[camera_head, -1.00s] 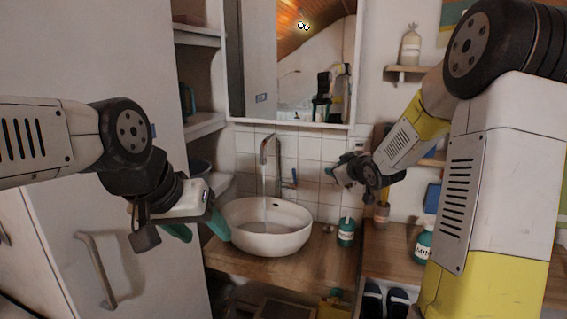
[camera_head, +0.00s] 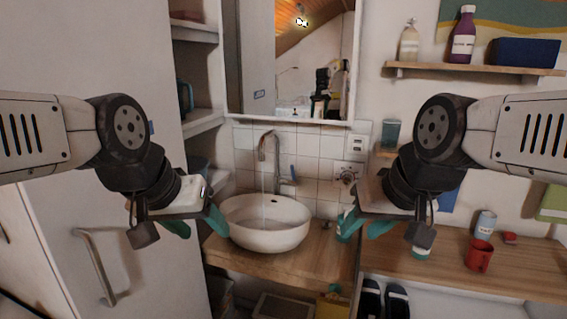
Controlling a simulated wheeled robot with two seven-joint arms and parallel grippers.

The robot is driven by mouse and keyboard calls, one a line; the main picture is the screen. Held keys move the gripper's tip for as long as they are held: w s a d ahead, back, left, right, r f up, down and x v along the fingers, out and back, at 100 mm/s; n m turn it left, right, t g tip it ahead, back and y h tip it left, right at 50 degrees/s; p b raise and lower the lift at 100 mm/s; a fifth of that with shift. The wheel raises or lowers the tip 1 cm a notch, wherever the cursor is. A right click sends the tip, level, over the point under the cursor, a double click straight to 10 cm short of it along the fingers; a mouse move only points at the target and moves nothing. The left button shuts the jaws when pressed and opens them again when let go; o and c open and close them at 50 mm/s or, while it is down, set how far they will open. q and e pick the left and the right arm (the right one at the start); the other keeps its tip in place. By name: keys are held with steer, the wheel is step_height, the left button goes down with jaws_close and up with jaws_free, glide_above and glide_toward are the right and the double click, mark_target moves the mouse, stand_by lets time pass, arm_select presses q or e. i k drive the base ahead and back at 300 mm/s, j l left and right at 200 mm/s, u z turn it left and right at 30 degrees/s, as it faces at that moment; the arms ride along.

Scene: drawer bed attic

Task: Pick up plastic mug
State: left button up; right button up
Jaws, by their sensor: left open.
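A red mug (camera_head: 480,256) with a handle stands upright on the wooden counter at the right. I cannot tell its material. My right gripper (camera_head: 364,226) is left of the mug, well apart from it, near the right edge of the sink. Its teal fingers are apart and nothing shows between them. My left gripper (camera_head: 196,225) is at the left of the sink, open and empty. A dark teal mug-like vessel (camera_head: 185,96) is partly seen on the left shelves.
A white basin (camera_head: 266,237) with running tap water sits between my grippers. A can (camera_head: 486,222) and a small red object (camera_head: 509,238) stand close behind the red mug. The counter's front right (camera_head: 515,278) is clear.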

mark_target(478, 256)
steer(key=z, duration=1.6)
steer(key=k+l+u, duration=0.15)
steer(key=u, duration=1.35)
steer(key=l+z, duration=0.15)
steer(key=z, duration=1.3)
